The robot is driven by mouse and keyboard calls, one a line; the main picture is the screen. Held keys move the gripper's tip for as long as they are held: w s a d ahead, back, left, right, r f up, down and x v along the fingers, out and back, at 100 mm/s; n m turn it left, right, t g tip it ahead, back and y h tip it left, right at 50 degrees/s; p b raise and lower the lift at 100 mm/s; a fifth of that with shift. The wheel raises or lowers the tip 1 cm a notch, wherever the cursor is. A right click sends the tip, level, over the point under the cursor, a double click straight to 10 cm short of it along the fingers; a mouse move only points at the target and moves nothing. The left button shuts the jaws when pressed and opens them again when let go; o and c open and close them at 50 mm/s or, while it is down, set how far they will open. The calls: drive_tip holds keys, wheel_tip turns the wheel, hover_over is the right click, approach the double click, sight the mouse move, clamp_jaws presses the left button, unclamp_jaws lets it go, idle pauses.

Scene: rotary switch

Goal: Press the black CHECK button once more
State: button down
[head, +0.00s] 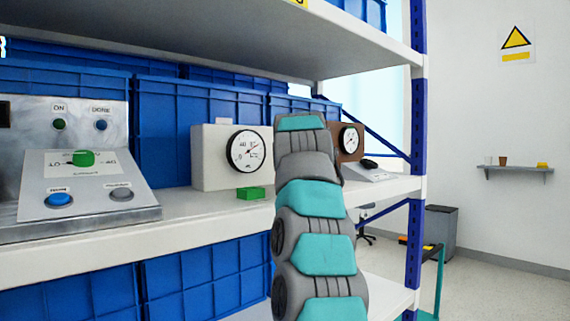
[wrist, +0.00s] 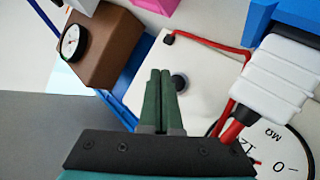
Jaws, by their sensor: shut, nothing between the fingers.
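My gripper (wrist: 160,74) is shut and empty in the wrist view, its dark green fingers side by side over a pale panel (wrist: 205,65). A small dark round button (wrist: 180,82) on that panel shows just right of the fingertips; I cannot read a label on it or tell whether the fingers touch it. In the head view my arm hides my gripper. A sloped control box (head: 90,205) at left has a green knob (head: 83,158), a blue button (head: 59,200) and a grey button (head: 121,194). No button there looks black.
A brown box with a gauge (wrist: 95,50) stands near my gripper. A red cable (wrist: 212,45), a white ribbed part (wrist: 265,75) and a meter dial (wrist: 275,145) are at right. In the head view, a white gauge box (head: 208,160) and green block (head: 251,193) stand on the shelf.

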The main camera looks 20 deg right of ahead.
drive_tip(key=shift+s+d+b, duration=0.3)
drive_tip(key=shift+s+b, duration=0.05)
drive_tip(key=shift+s, duration=0.45)
drive_tip(key=shift+s+d+b, duration=0.3)
drive_tip(key=shift+s+b, duration=0.05)
drive_tip(key=shift+s, duration=0.4)
